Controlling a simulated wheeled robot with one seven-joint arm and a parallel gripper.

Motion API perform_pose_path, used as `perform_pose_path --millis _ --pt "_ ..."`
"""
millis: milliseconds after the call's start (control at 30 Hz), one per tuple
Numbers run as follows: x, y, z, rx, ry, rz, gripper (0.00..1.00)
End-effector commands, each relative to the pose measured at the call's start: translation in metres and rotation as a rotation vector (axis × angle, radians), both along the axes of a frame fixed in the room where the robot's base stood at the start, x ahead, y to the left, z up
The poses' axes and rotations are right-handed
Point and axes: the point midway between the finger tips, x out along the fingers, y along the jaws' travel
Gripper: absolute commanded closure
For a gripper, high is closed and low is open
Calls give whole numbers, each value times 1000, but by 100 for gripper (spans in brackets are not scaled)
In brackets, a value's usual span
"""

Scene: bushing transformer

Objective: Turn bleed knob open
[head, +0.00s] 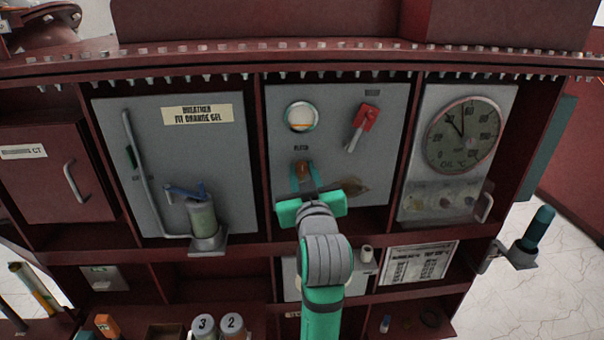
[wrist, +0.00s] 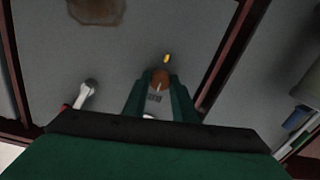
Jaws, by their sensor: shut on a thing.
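The bleed knob (head: 303,168) is a small orange-brown knob on the grey middle panel, under a label that seems to read BLEED. My gripper (head: 303,180) reaches up to it from below, with one green finger on each side. In the wrist view the knob (wrist: 160,77) sits between the fingertips of my gripper (wrist: 159,88), which is shut on it. A pale line shows on the knob. A small yellow mark (wrist: 166,58) is on the panel beside it. The fingers partly hide the knob's sides.
A red lever valve (head: 365,118) is up and right of the knob, and a round sight glass (head: 301,116) is above it. A brown stain (head: 350,187) lies right of my gripper. An oil dial (head: 463,135) is farther right; a breather cylinder (head: 203,217) stands at left.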

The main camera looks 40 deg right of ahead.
Motion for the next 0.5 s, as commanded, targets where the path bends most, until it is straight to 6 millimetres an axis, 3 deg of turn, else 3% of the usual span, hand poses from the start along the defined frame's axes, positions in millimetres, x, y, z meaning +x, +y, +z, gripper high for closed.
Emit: perform_pose_path --millis 500 --pt "2 1 0 -214 130 6 98"
